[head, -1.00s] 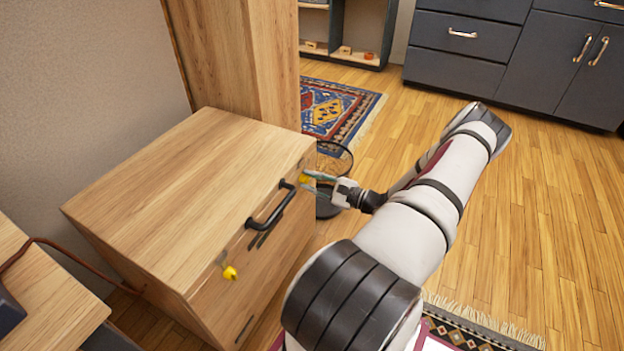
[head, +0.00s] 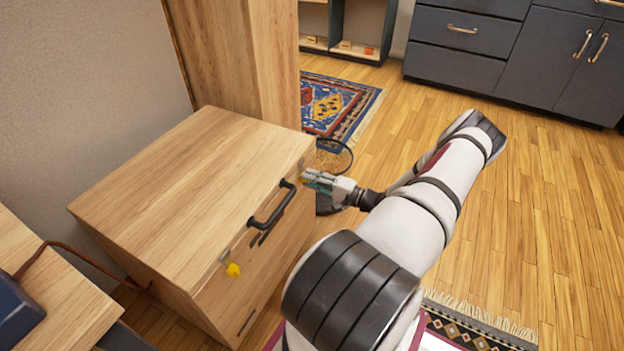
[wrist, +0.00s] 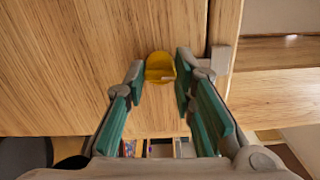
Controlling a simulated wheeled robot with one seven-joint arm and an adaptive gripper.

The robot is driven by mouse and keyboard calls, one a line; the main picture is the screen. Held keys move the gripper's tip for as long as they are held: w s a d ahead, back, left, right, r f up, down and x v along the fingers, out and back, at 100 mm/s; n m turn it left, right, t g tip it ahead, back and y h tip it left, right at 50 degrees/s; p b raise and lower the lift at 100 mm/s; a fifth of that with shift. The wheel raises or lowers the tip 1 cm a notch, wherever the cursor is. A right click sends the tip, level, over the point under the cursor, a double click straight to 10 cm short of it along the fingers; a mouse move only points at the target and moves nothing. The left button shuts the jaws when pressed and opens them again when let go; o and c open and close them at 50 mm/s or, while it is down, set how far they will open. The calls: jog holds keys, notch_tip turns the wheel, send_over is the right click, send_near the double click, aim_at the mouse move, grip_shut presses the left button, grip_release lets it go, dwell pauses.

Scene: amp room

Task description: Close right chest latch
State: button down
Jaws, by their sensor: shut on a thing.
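The wooden chest (head: 190,175) stands at the left with its lid down. Its right latch has a yellow tab (wrist: 160,67), seen between my fingers in the wrist view; in the head view my fingers mostly hide it. My gripper (wrist: 160,80) is shut on this yellow tab, one green-padded finger on either side. In the head view my gripper (head: 308,180) is at the chest's front right corner. The left latch (head: 232,269) also has a yellow tab, at the front left. I cannot tell whether the right latch is fastened.
A black handle (head: 270,208) sticks out from the chest front between the latches. A dark wire basket (head: 335,155) stands behind my gripper. A wooden cabinet (head: 245,60) rises behind the chest. Open floor (head: 540,200) lies to the right.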

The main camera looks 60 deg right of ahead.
jog(key=shift+f+n, duration=0.1)
jog(key=shift+n, duration=0.5)
jog(key=c, duration=1.3)
grip_release()
jog(key=s, duration=0.8)
jog(key=s+d, duration=0.1)
jog(key=s, duration=0.3)
